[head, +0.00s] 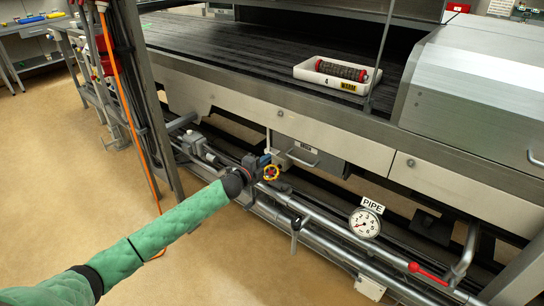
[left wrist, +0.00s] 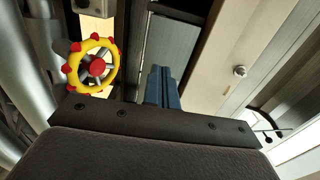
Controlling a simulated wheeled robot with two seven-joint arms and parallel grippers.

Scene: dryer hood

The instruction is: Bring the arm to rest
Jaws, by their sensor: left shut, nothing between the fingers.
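My left arm, in a green quilted sleeve, reaches in from the lower left of the head view to the pipes below the machine. My left gripper (head: 264,160) is shut and empty. Its blue fingers (left wrist: 160,87) are together in the left wrist view. A yellow handwheel with red knobs (head: 271,173) shows just right of and below the fingertips in the head view. In the left wrist view the handwheel (left wrist: 92,62) is left of the fingers, with a visible gap between. My right gripper is not in view.
Steel pipes (head: 325,228) run along the machine's lower side, with a round gauge (head: 364,223) under a PIPE label and a red lever (head: 428,273). A white tray (head: 309,76) holding a dark roller stands on the black bed. The tan floor (head: 70,190) at left is open.

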